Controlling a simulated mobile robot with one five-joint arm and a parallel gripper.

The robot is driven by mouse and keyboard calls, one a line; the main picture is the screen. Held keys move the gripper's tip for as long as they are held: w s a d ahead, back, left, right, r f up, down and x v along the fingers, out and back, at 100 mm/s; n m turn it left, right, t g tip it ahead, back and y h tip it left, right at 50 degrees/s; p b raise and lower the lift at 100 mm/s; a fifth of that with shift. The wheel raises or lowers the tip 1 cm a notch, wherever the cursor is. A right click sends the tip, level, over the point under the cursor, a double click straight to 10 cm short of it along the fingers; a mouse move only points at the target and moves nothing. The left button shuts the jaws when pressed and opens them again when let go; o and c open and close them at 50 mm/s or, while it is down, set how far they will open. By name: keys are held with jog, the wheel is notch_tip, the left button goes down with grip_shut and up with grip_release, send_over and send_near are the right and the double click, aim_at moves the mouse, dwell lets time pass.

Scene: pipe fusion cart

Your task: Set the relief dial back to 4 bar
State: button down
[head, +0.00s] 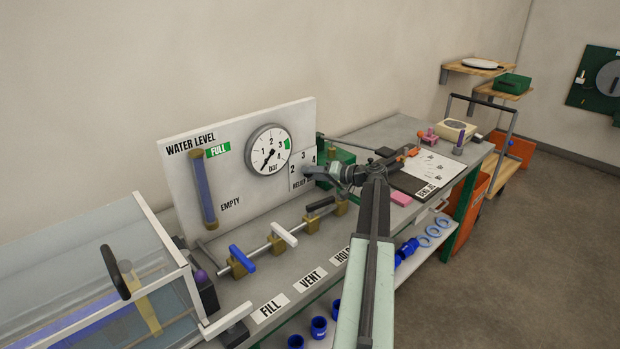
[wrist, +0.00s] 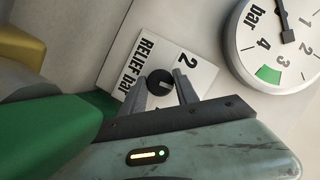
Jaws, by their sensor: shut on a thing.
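The relief dial is a small black knob (wrist: 160,83) on a white plate (wrist: 203,72) marked "RELIEF bar". In the wrist view a 2 shows on the plate; the other numbers are hidden by my gripper. A small pale mark shows on the knob, but I cannot read which number it points to. My gripper (wrist: 161,82) is shut on the knob, one finger on each side. In the head view my gripper (head: 322,172) covers the knob, and the plate (head: 297,180) shows 2, 3 and 4 beside it.
A pressure gauge (head: 268,150) on the white panel (head: 240,200) has its needle pointing down-left, below 1. Valves with blue (head: 242,259), white (head: 284,234) and black (head: 321,203) handles stand in front of the panel. A green box (head: 337,157) is behind my gripper.

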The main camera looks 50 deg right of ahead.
dwell(0.4)
jog(key=c, duration=0.9)
grip_release()
jog(key=shift+w, duration=0.1)
jog(key=shift+c, duration=0.2)
jog(key=p+v, duration=0.1)
jog(key=v, duration=0.6)
jog(key=shift+s, duration=0.4)
jog(key=shift+d+p, duration=0.15)
jog(key=shift+p, duration=0.15)
